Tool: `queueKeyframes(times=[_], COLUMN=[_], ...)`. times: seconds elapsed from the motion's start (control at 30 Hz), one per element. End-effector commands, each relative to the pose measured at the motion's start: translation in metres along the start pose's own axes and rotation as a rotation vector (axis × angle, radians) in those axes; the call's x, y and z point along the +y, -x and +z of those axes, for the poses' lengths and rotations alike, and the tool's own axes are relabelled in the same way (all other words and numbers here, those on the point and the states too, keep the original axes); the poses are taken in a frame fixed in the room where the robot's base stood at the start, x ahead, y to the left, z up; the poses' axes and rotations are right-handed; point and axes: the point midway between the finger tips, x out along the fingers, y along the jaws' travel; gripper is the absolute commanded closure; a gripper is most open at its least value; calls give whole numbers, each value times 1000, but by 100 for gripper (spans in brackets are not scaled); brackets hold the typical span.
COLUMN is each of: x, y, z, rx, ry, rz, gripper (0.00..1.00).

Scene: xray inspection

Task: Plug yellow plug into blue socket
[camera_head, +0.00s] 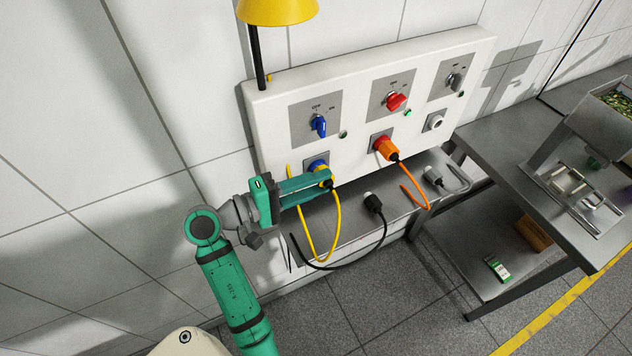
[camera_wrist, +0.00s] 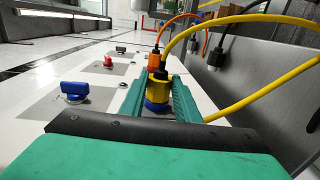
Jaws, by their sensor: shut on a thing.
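The white wall panel carries the blue socket (camera_head: 316,164) at its lower left, under a blue rotary switch (camera_head: 319,125). My gripper (camera_head: 328,181) is shut on the yellow plug (camera_head: 326,174), right in front of this socket. In the wrist view the yellow plug (camera_wrist: 158,82) sits between the two green fingers (camera_wrist: 157,98), with the blue socket (camera_wrist: 154,107) directly against its panel side. The plug appears lined up with the socket and touching it; how deep it sits is hidden. Its yellow cable (camera_head: 338,228) loops down below the gripper.
An orange plug (camera_head: 387,149) is in the red socket to the right, and a grey socket (camera_head: 435,122) is empty. A black plug (camera_head: 373,202) and a grey plug (camera_head: 433,174) lie on the metal shelf (camera_head: 350,226). A yellow lamp (camera_head: 277,10) overhangs the panel's left.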

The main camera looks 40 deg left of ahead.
Motion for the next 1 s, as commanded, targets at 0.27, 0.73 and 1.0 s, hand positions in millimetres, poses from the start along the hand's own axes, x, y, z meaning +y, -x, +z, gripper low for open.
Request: queueKeyframes(times=[0.27, 0.73, 1.0], x=[0, 0, 0], y=[0, 0, 6], z=[0, -1, -1], rx=[1, 1, 2], ry=[-1, 0, 0], rz=[0, 0, 0], gripper=[98, 49, 49])
